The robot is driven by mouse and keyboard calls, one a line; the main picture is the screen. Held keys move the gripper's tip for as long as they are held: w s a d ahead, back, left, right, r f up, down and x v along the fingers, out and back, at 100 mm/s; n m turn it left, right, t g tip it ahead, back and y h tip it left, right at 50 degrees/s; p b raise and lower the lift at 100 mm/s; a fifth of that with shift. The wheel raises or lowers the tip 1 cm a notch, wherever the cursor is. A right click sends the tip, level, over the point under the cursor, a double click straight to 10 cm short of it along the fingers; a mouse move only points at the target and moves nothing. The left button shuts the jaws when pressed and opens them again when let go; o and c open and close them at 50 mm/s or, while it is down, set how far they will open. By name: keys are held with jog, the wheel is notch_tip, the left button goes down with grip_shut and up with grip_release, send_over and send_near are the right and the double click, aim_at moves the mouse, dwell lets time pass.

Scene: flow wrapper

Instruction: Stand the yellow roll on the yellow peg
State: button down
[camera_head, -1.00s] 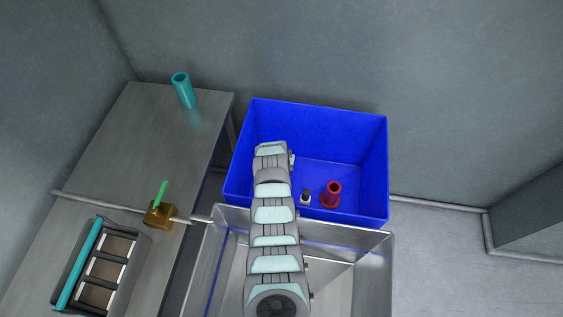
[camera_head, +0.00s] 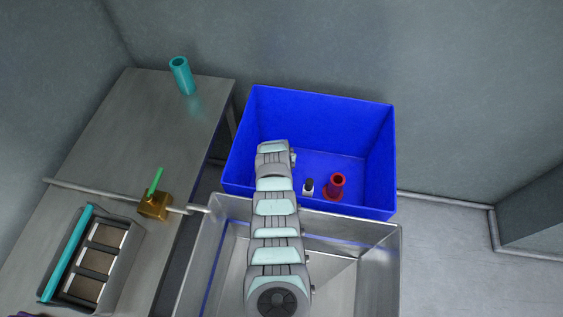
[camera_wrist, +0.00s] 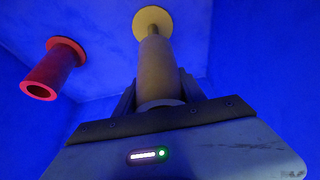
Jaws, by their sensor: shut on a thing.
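My gripper (camera_wrist: 158,92) is shut on the yellow roll (camera_wrist: 157,68), which looks dull tan in the shade of the wrist view. Just beyond the roll's far end is the yellow peg, a thin post on a round yellow base (camera_wrist: 143,16). The roll lines up closely with the post and covers part of it. I cannot tell whether the post is inside the roll. In the head view my arm reaches into the blue bin (camera_head: 345,125) on its left side and hides the gripper, the roll and the peg.
A red roll (camera_head: 337,182) stands on a red base in the bin, right of my arm; it also shows in the wrist view (camera_wrist: 52,70). A small black-and-white thing (camera_head: 308,187) is beside it. A teal tube (camera_head: 182,77) stands on the table at left.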

jog(key=shift+f, duration=0.2)
dwell(0.4)
jog(key=shift+f+b, duration=0.5)
jog(key=shift+b, duration=0.1)
jog(key=shift+f+b, duration=0.3)
jog(key=shift+f, duration=0.05)
jog(key=shift+f+b, duration=0.5)
jog(key=shift+f, duration=0.15)
jog(key=shift+f, duration=0.15)
